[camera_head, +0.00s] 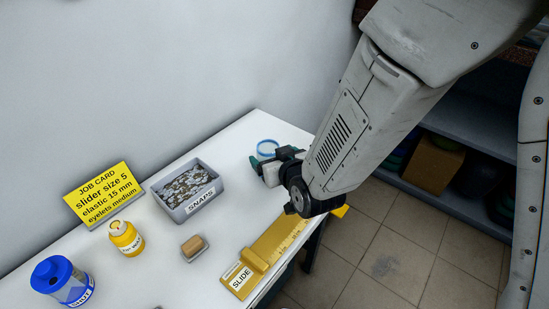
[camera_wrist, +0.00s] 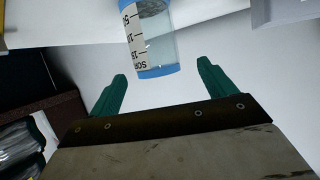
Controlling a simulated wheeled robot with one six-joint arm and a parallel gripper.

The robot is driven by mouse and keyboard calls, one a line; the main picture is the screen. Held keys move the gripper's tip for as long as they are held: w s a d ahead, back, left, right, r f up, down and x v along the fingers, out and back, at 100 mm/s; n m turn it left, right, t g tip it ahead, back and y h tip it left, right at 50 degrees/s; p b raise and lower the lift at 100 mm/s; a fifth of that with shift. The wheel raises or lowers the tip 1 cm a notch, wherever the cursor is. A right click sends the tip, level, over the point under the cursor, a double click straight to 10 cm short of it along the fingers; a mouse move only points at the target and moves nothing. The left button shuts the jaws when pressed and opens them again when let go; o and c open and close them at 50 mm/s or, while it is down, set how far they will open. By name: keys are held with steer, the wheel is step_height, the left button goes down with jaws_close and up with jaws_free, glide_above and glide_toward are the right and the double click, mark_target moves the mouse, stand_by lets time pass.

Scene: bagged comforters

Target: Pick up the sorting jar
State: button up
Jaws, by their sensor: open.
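The sorting jar (camera_wrist: 158,38) is a clear cylinder with blue ends and a white label with "SOR" and numbers. In the wrist view it lies ahead of my gripper (camera_wrist: 162,70), its nearer blue end in line with the gap between the green fingertips. In the head view the jar's blue ring (camera_head: 267,146) shows at the table's far end, just beyond my gripper (camera_head: 268,160); the rest of it is hard to make out. My gripper is open, with nothing held between its fingers.
On the white table (camera_head: 222,222) stand a grey SNAPS bin (camera_head: 182,208), a yellow SLIDE gauge (camera_head: 262,255), a small tan block (camera_head: 194,247), a yellow bottle (camera_head: 126,238), a blue-lidded jar (camera_head: 66,281) and a yellow job card (camera_head: 103,194). A wall runs behind.

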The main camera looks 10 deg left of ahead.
mark_target(266, 148)
steer(key=x, duration=0.6)
steer(key=shift+w+f, duration=0.2)
steer(key=shift+w, duration=0.2)
steer(key=c, duration=1.2)
steer(key=shift+o, duration=0.2)
steer(key=shift+r, duration=0.15)
